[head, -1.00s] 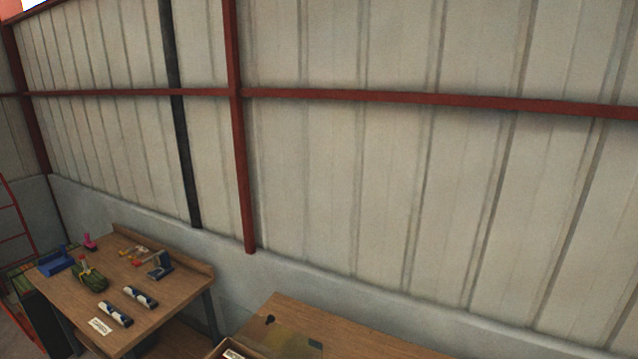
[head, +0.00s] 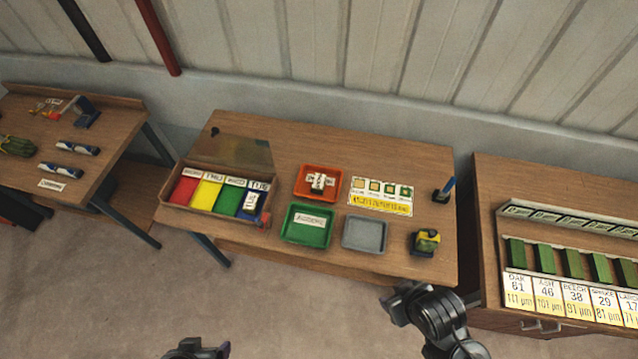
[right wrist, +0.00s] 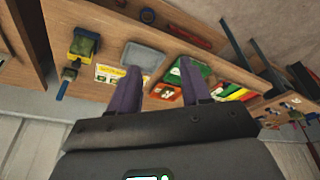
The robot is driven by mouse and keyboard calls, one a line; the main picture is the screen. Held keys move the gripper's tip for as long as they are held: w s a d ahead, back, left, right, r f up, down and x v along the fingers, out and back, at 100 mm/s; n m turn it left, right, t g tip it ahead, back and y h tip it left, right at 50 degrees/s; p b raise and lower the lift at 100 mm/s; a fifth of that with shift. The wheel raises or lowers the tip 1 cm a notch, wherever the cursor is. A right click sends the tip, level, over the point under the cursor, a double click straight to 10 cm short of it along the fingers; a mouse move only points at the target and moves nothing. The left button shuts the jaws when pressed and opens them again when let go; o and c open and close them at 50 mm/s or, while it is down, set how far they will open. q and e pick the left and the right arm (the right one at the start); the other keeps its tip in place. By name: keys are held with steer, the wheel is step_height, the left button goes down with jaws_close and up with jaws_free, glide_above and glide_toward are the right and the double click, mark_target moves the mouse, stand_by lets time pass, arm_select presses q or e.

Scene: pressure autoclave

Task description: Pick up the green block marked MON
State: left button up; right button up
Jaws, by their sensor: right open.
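I cannot make out a MON marking on any block. Several green blocks (head: 573,263) stand in a row in the rack on the right table, above cards with wood names and numbers. A yellow-and-green block-like thing (head: 427,240) sits in a dark holder at the middle table's front right; it also shows in the right wrist view (right wrist: 84,44). My right gripper (head: 393,301) is in front of that table's right corner. Its two fingers (right wrist: 160,85) are apart with nothing between them. My left gripper (head: 197,350) is at the bottom edge, mostly cut off.
The middle table holds a wooden box (head: 215,213) with red, yellow, green and blue compartments, an orange tray (head: 302,193), a green tray (head: 288,229), a grey tray (head: 366,234) and a card (head: 381,208). A left table (head: 100,150) holds tools. Floor (head: 90,300) in front is clear.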

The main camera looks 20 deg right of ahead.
steer(key=shift+o, duration=0.3)
steer(key=shift+d, duration=0.1)
steer(key=o, duration=0.7)
steer(key=shift+o, duration=0.4)
